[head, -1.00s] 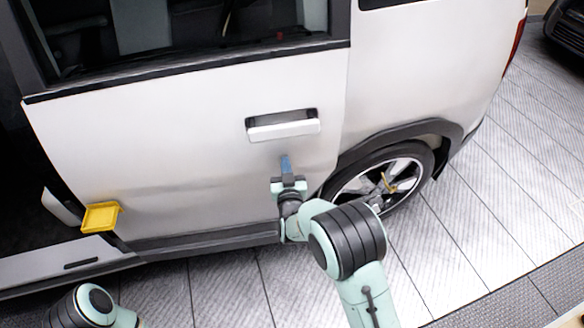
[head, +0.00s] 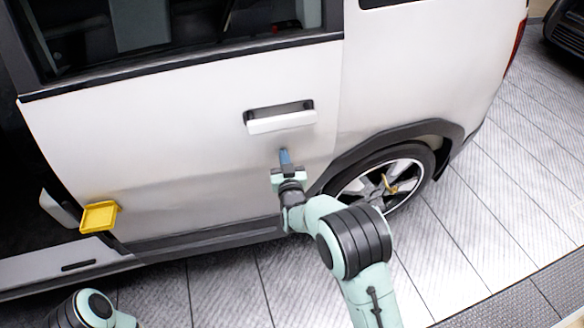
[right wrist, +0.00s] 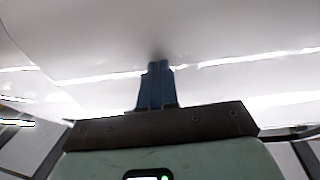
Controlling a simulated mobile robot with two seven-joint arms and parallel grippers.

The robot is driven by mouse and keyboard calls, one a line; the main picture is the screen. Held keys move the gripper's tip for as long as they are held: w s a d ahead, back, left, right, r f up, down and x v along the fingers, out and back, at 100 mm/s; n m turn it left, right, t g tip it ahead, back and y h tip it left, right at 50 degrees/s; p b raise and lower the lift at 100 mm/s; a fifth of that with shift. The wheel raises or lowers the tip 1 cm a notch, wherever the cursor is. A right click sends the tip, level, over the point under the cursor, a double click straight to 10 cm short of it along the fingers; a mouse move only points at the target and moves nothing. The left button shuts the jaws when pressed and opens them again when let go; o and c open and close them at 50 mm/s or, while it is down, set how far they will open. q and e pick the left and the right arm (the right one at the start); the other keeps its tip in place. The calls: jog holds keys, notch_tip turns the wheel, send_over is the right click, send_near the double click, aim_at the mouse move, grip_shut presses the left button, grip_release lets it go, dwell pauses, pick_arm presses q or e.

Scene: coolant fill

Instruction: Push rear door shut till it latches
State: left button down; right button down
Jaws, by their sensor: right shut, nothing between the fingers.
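The white rear door (head: 190,135) fills the left and middle of the head view, with its handle (head: 281,122) near its right edge. My right gripper (head: 285,157) is below the handle, its blue fingers shut and empty, tips at the door panel. In the right wrist view the shut fingers (right wrist: 157,68) meet or nearly meet the white door surface (right wrist: 215,35); I cannot tell firm contact. The door's right edge lies close along the body panel (head: 400,75); whether it is latched cannot be seen. My left gripper is out of view; only part of my left arm shows at the bottom left.
Grey tiled floor (head: 500,200) is free at the right. Another dark car stands top right.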

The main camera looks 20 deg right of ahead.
jog(key=shift+w, duration=0.15)
jog(key=shift+w+d+n+y+b, duration=0.15)
jog(key=shift+w+n+y+b, duration=0.25)
jog(key=shift+w+b, duration=0.85)
jog(key=shift+w, duration=0.45)
jog(key=shift+w+y, duration=0.4)
jog(key=shift+w, duration=0.4)
jog(key=shift+s, duration=0.1)
jog(key=shift+s+b, duration=0.4)
jog(key=shift+s, duration=0.15)
jog(key=s, duration=0.4)
jog(key=b, duration=0.2)
send_near(281, 146)
jog(key=shift+w+d+f, duration=0.15)
jog(key=shift+w+f, duration=0.6)
jog(key=shift+f, duration=0.3)
